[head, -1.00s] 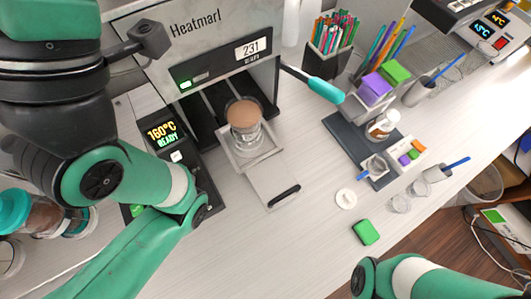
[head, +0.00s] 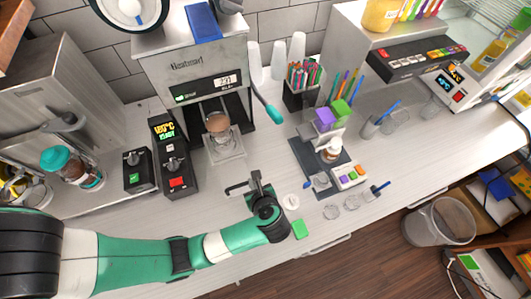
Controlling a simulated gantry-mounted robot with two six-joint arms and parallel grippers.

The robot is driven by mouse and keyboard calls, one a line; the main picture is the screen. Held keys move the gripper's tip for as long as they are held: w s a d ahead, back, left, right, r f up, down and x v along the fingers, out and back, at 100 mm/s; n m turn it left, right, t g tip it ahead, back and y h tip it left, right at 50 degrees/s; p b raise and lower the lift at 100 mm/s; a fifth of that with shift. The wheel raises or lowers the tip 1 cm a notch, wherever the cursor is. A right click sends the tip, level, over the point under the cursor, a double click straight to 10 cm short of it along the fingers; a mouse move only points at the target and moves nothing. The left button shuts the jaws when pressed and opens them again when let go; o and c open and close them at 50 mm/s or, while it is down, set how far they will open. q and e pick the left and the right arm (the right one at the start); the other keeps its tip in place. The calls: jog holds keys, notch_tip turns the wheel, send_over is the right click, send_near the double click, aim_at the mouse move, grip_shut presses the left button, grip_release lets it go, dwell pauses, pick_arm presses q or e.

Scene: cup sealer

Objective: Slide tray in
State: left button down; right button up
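The cup sealer (head: 192,66) stands at the back, with a lit display and a lever with a teal grip (head: 273,114) on its right. Its grey tray (head: 226,152) sticks out of the front opening toward me. A clear cup with a brown top (head: 219,129) stands upright on the tray. My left gripper (head: 246,186) is at the tray's front end, by its handle, in front of the cup. The handle is mostly hidden, and I cannot tell whether the fingers touch it or are closed. My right gripper is out of view.
A control box with a lit display (head: 172,155) stands left of the tray. A white round lid (head: 291,202) and a green block (head: 299,229) lie right of my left gripper. A dark mat (head: 306,158) with small items is further right.

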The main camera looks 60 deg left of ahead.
aim_at(237, 159)
pick_arm(q)
jog(key=shift+s+a+r+m+p, duration=0.1)
jog(key=shift+s+r+m+p, duration=0.15)
jog(key=shift+s, duration=0.3)
jog(key=shift+s+a+r+m+p, duration=0.15)
jog(key=shift+s+r+p, duration=0.15)
jog(key=shift+s, duration=0.25)
jog(key=shift+w+f, duration=0.1)
jog(key=shift+f, duration=0.1)
jog(key=shift+a+f, duration=0.15)
jog(key=b+x, duration=0.1)
jog(key=x, duration=0.8)
jog(key=shift+a+f, duration=0.25)
jog(key=shift+a, duration=0.1)
jog(key=a, duration=0.2)
jog(key=shift+w+a+r, duration=0.2)
jog(key=shift+w+a, duration=0.1)
jog(key=shift+w, duration=0.1)
jog(key=shift+w+a, duration=0.15)
jog(key=shift+a, duration=0.35)
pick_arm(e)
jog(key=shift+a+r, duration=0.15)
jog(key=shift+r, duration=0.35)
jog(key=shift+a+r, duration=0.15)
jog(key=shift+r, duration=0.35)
